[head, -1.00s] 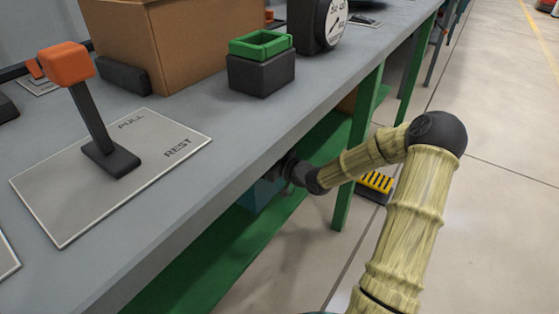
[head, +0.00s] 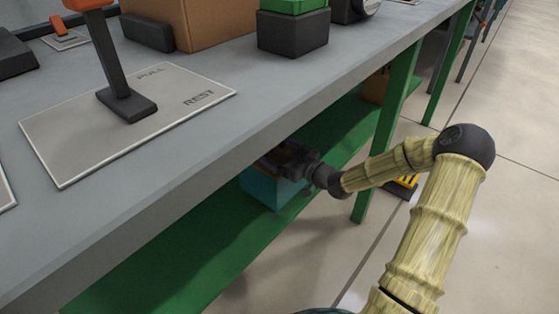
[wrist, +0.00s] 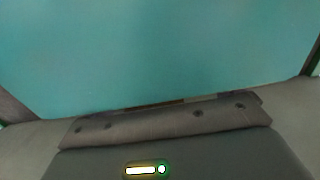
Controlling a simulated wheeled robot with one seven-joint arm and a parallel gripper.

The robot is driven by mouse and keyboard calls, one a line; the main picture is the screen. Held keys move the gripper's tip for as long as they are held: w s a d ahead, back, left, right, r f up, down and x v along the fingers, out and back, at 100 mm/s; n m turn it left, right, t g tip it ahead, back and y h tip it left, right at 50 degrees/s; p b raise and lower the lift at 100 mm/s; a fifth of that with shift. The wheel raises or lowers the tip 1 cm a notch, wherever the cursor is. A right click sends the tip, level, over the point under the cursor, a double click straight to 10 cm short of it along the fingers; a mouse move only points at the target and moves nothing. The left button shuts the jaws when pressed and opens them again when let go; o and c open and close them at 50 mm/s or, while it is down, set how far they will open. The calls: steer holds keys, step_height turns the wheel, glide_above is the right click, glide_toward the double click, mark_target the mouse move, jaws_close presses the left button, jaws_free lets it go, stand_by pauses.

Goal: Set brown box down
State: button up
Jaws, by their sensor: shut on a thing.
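My gripper (head: 296,170) is under the bench, just above the green lower shelf, and is shut on a teal box (head: 270,190). The teal side of the box also fills most of the wrist view (wrist: 160,55). Something dark and orange-brown shows at the top of the teal box, partly hidden by my gripper and the bench edge. I cannot tell whether the box touches the shelf. A large brown box (head: 215,22) stands on the bench top, away from my gripper. Another brown box (head: 376,88) sits further along the lower shelf.
The grey bench top (head: 190,140) overhangs my gripper. A green leg (head: 388,135) stands right of it. The green shelf (head: 170,265) is bare at the near left. A lever (head: 110,65) and a black block with a green top (head: 292,30) stand on the bench.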

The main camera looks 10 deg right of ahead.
step_height(320, 180, down, 2)
steer(key=shift+a+f+b, duration=0.1)
steer(key=shift+b, duration=0.45)
steer(key=o, duration=1.7)
steer(key=shift+f, duration=0.1)
steer(key=shift+s, duration=0.1)
steer(key=shift+s+d+r+p, duration=0.2)
steer(key=shift+s+d+p, duration=0.05)
steer(key=shift+d+p, duration=0.15)
steer(key=shift+p+v, duration=2.45)
steer(key=shift+v, duration=3.15)
